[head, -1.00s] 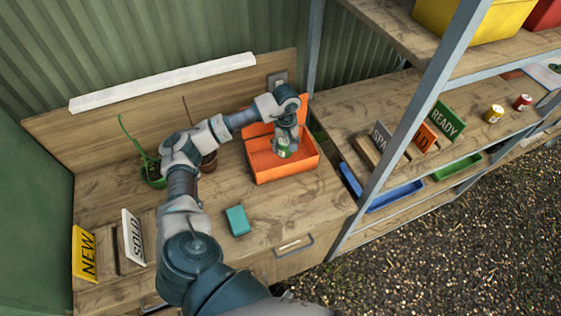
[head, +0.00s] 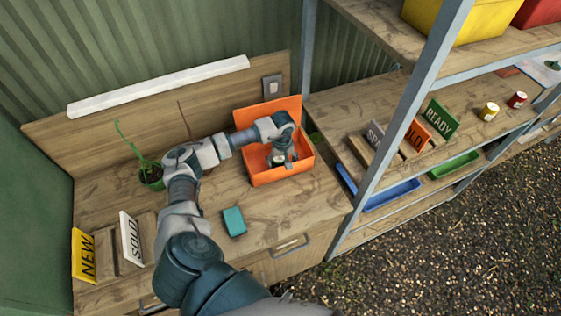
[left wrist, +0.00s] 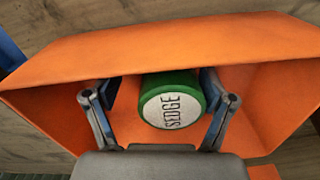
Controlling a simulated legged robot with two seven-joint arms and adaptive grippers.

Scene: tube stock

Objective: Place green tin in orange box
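The green tin (left wrist: 172,100) is inside the orange box, its pale lid marked SEDGE facing the left wrist camera. In the head view the tin (head: 277,161) is partly hidden by my gripper. The orange box (head: 262,178) stands on the wooden bench with its lid up at the back; its orange walls (left wrist: 200,42) fill much of the left wrist view. My left gripper (left wrist: 160,112) is inside the box, fingers apart around the tin. A clear gap shows on the tin's left; the right finger is close to it. My right gripper is not in view.
A teal block (head: 234,221) lies on the bench in front of the box. A potted plant (head: 151,175) stands behind my arm. NEW (head: 84,256) and SOLD (head: 131,238) signs stand at the left. A shelf post (head: 400,130) rises right of the bench.

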